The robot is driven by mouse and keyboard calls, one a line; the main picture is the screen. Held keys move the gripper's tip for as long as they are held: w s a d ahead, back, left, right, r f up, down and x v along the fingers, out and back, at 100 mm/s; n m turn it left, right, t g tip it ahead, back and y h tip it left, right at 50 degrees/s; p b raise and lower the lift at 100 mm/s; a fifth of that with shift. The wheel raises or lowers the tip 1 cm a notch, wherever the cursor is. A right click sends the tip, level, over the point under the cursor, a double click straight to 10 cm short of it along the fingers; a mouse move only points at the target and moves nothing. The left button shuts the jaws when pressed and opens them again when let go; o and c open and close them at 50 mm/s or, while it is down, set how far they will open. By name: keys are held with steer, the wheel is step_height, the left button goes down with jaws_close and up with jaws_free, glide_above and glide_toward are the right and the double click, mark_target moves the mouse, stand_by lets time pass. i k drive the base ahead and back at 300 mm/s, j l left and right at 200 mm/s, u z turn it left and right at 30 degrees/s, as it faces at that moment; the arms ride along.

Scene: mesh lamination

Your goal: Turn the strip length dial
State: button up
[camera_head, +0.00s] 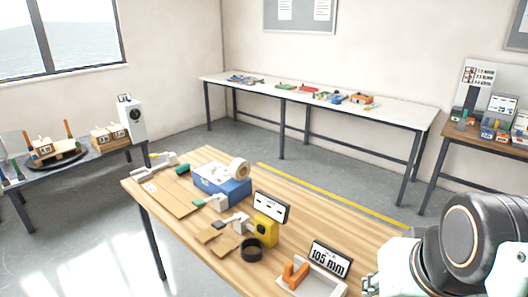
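No part is clearly readable as the strip length dial. My arm shows at the lower right, beyond the sign. A small pale part of it reaches the bottom edge; the gripper's fingers cannot be made out.
The table's right strip is clear. A long white bench (310,88) stands behind, and a side table (75,164) at left.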

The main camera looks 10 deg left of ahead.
mark_target(212, 168)
steer(key=i+j, duration=0.2)
steer(key=j, duration=0.15)
steer(key=i+j, duration=0.2)
steer(key=j, duration=0.2)
steer(key=i+j+z, duration=0.1)
steer(key=j, duration=0.25)
steer(key=i+j, duration=0.4)
steer(key=j, duration=0.35)
steer(key=i+j+z, duration=0.1)
steer(key=j, duration=0.3)
steer(key=i+j, duration=0.45)
steer(key=j, duration=0.3)
steer(key=i+j, duration=0.15)
steer(key=j, duration=0.25)
steer(key=i+j, duration=0.1)
steer(key=j, duration=0.35)
steer(key=i+j, duration=0.15)
steer(key=j, duration=0.25)
steer(key=i+j, duration=0.1)
steer(key=j, duration=0.35)
steer(key=k+l, duration=0.1)
steer(key=l, duration=0.35)
steer(key=k+l, duration=0.1)
steer(key=l, duration=0.3)
steer(key=k+l+z, duration=0.1)
steer(key=l, duration=0.35)
